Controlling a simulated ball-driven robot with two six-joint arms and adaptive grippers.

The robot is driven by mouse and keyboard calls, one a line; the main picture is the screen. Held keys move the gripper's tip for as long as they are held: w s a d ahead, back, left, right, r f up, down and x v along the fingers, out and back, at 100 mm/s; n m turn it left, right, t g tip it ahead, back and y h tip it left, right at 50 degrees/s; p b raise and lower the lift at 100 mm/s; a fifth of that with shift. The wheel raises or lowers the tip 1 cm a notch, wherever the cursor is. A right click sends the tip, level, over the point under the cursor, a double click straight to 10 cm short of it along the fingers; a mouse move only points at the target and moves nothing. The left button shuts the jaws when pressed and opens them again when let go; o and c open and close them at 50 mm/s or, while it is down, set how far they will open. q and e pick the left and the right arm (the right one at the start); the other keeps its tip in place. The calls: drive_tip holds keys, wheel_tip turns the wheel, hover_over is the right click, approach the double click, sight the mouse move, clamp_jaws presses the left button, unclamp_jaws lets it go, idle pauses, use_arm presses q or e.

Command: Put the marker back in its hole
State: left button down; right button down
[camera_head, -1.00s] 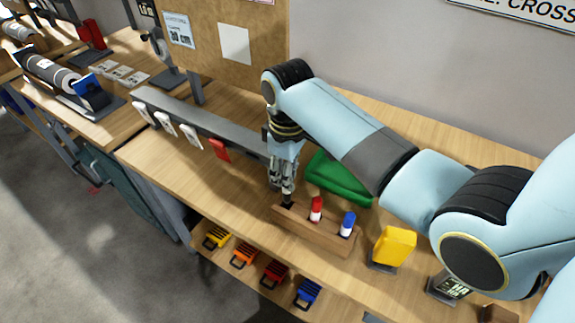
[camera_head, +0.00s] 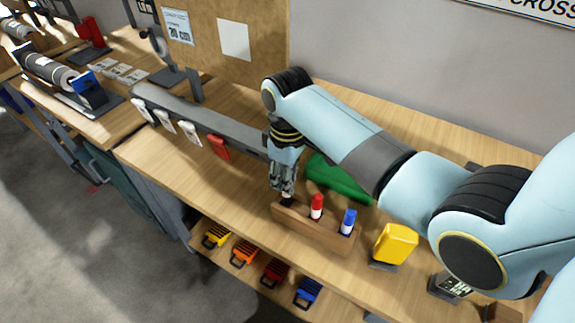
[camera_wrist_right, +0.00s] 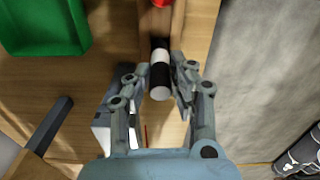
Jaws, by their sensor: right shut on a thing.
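My right gripper (camera_head: 284,190) is over the left end of a wooden block (camera_head: 330,238). It is shut on a black and white marker, and the marker's dark lower end (camera_head: 287,202) shows just under the fingers at the block. In the right wrist view the marker (camera_wrist_right: 160,62) lies between the fingertips (camera_wrist_right: 160,80), with its far black end against the block. I cannot tell how deep it sits in a hole. A red marker (camera_head: 317,204) and a blue marker (camera_head: 348,220) stand upright in the block. My left gripper is not in view.
A green bin (camera_head: 335,180) is behind the block, partly hidden by my right arm. A yellow object (camera_head: 394,243) stands to the right. A grey rail (camera_head: 200,117) with hanging tags is at the left.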

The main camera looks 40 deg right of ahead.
drive_tip(key=shift+f+b, duration=0.55)
drive_tip(key=shift+f, duration=0.6)
drive_tip(key=c, duration=1.1)
unclamp_jaws()
drive_tip(key=shift+r, duration=0.1)
wheel_tip(320, 180, up, 12)
drive_tip(key=shift+f, duration=0.1)
